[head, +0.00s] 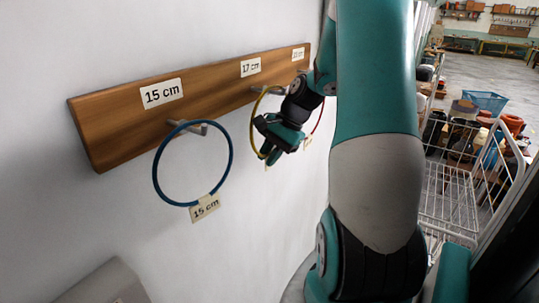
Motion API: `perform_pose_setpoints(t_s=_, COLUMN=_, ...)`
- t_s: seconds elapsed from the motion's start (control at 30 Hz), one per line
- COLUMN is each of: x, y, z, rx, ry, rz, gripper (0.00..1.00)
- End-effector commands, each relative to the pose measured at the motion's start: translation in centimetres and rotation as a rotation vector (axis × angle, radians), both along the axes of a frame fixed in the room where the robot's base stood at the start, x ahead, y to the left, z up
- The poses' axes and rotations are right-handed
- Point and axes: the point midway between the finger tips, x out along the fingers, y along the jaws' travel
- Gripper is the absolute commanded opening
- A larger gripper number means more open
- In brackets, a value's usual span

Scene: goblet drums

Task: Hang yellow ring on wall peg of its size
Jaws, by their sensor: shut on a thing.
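The yellow ring (252,122) is upright beside the wall board, partly hidden by my gripper. My gripper (270,155) is shut on the lower part of this ring. The ring's top is close to the middle peg (258,88), under the "17 cm" label (250,67). I cannot tell whether the ring is around the peg or just in front of it. A small tag (266,167) shows under the ring, its text hidden.
A blue ring (156,168) tagged "15 cm" hangs on the left peg (190,127) of the wooden board (120,127). A red ring (319,118) shows behind my gripper at the far peg. A white wire rack (449,200) stands right.

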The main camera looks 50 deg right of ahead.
Motion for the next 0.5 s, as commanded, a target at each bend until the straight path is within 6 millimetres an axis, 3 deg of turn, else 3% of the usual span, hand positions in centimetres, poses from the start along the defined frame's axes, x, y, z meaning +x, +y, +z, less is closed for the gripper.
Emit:
perform_pose_setpoints(t_s=0.23, x=0.00, y=0.00, z=0.03, rx=0.000, ry=0.000, rz=0.001, gripper=0.00)
perform_pose_setpoints(t_s=0.27, x=0.01, y=0.00, z=0.04, rx=0.000, ry=0.000, rz=0.001, gripper=0.21)
perform_pose_setpoints(t_s=0.37, x=0.01, y=0.00, z=0.04, rx=0.000, ry=0.000, rz=0.000, gripper=0.44)
perform_pose_setpoints(t_s=0.5, x=0.00, y=0.00, z=0.03, rx=0.000, ry=0.000, rz=0.000, gripper=0.46)
